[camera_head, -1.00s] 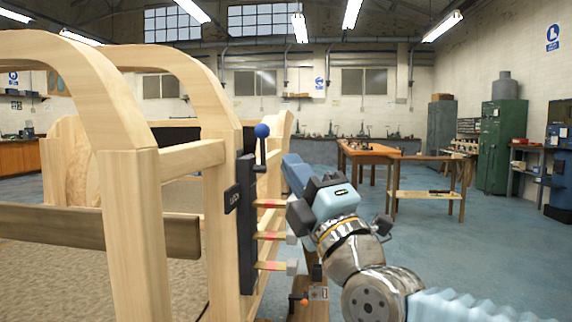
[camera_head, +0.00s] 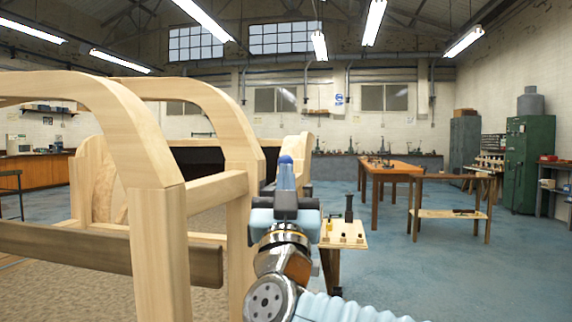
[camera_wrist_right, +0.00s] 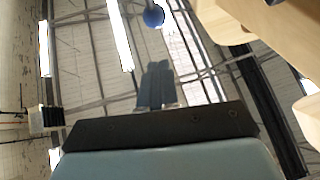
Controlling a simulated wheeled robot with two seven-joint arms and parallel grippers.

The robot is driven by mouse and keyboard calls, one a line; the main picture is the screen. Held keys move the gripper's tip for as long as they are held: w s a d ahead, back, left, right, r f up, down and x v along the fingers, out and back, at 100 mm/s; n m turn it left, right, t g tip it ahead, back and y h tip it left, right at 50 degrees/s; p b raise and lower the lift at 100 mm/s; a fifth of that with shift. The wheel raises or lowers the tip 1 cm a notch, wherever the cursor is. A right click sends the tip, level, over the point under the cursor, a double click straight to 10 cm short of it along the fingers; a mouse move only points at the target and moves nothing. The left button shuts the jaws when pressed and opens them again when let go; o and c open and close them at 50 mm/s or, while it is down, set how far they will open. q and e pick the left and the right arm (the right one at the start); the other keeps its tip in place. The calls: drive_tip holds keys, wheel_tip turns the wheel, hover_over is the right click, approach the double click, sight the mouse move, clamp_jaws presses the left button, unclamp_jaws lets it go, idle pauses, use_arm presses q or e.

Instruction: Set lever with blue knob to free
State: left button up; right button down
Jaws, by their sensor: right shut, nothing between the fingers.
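The blue knob (camera_head: 286,159) shows in the head view just above the fingertips of my right gripper (camera_head: 287,176). Its lever and the dark plate under it are hidden behind my gripper and arm. In the right wrist view the blue knob (camera_wrist_right: 153,15) is at the top, beyond the fingertips (camera_wrist_right: 157,66), with a visible gap in the picture. The right fingers are together, empty and pointing up. I cannot tell whether they touch the lever. My left gripper is not in view.
The wooden bodyframe (camera_head: 160,240) fills the left side, with posts and curved arches close to my right arm. A small wooden stand (camera_head: 345,240) with parts is just right of the gripper. A brown table (camera_head: 390,168) stands farther back. Blue floor on the right is open.

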sight(287, 159)
drive_tip(key=shift+w+r+p, duration=0.2)
drive_tip(key=shift+w+p, duration=0.25)
drive_tip(key=shift+w, duration=2.1)
drive_tip(key=shift+w+d+r, duration=0.15)
drive_tip(key=shift+w+r, duration=0.1)
drive_tip(key=shift+w, duration=0.25)
drive_tip(key=shift+d+r+h, duration=0.2)
drive_tip(key=shift+r+h, duration=0.1)
drive_tip(key=shift+w, duration=0.1)
